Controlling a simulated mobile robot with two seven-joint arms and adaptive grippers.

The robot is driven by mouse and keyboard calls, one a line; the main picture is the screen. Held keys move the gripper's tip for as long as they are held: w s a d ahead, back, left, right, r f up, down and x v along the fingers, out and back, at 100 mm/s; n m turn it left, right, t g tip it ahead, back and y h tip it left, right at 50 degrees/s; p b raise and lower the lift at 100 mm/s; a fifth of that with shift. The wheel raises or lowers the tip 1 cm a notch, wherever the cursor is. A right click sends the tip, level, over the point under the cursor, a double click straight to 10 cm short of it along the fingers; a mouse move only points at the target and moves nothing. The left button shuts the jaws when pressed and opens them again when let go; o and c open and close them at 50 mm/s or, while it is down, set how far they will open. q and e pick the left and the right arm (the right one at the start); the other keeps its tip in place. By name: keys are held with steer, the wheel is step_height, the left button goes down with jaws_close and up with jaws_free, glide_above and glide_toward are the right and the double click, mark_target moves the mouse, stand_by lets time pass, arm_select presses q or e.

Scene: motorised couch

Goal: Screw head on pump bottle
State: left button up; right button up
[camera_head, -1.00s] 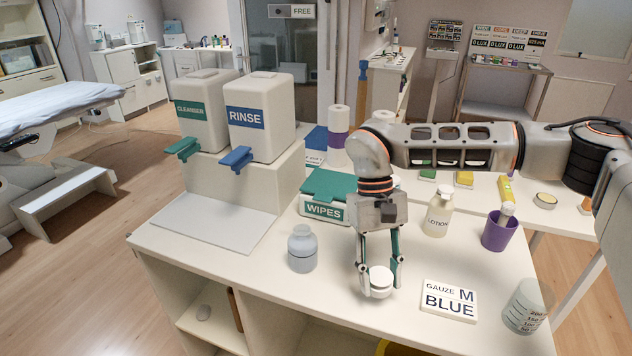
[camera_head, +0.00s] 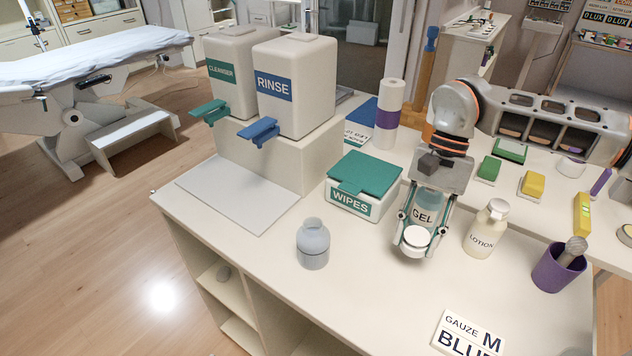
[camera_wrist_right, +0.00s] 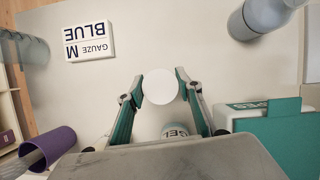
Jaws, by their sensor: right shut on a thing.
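The pump bottle (camera_head: 313,248) is a grey-blue bottle standing upright and headless at the middle of the counter. It also shows at the top right of the right wrist view (camera_wrist_right: 262,17). My right gripper (camera_head: 413,243) points down, right of the bottle and apart from it. It is shut on a round white head (camera_head: 416,238), which lies between the fingertips in the right wrist view (camera_wrist_right: 160,87). The head's underside is hidden, and I cannot tell its exact height over the counter. My left gripper is not in view.
A GEL bottle (camera_head: 428,207) stands just behind my right fingers, with a LOTION bottle (camera_head: 484,232) to its right. The WIPES box (camera_head: 352,203) is behind the pump bottle. A gauze card (camera_head: 469,338) and purple cup (camera_head: 555,271) are at right.

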steer(key=a+r+m+t, duration=0.2)
steer(key=a+r+m, duration=0.1)
steer(key=a+m, duration=0.3)
steer(key=w+a+r+m+t, duration=0.1)
steer(key=a+r+m+t, duration=0.2)
steer(key=a+m, duration=0.3)
steer(key=w+a+r+m+t+p, duration=0.1)
steer(key=a+r+m+t, duration=0.1)
steer(key=a+r+m, duration=0.2)
steer(key=shift+a+r+m+y, duration=0.15)
steer(key=shift+a+m, duration=0.6)
steer(key=shift+m, duration=0.5)
steer(key=shift+a+r+m+y, duration=0.15)
steer(key=shift+a+m, duration=0.6)
steer(key=shift+m, duration=0.5)
steer(key=shift+a+r+m+t, duration=0.2)
steer(key=shift+a+m+t, duration=0.15)
steer(key=shift+m, duration=0.15)
